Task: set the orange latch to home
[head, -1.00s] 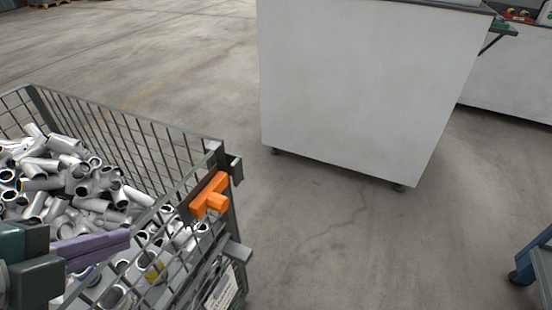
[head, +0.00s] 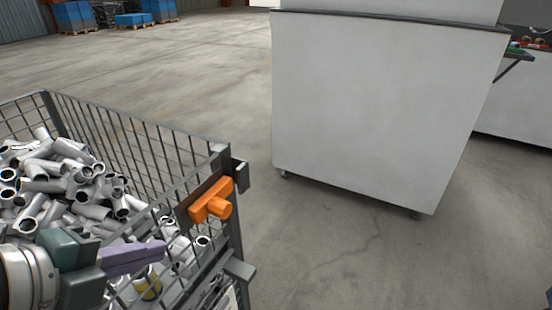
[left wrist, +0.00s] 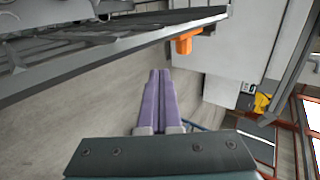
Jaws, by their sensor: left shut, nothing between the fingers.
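The orange latch (head: 212,202) is a bar with a round knob, mounted on a dark plate at the top corner of the wire mesh crate (head: 150,138). The latch also shows in the left wrist view (left wrist: 186,43), ahead of the fingers and partly hidden by the crate's edge. My left gripper (head: 160,247) has purple fingers pressed together with nothing between them. In the head view it appears to the left of and below the latch, with a gap between them. In the left wrist view the fingertips (left wrist: 159,74) point toward the latch, apart from it. My right gripper is not in view.
The crate holds many grey metal pipe pieces (head: 60,185). A large white cabinet (head: 380,110) stands beyond it on the right. Blue stacks (head: 130,12) are far back at the left. Bare concrete floor (head: 330,240) lies between crate and cabinet.

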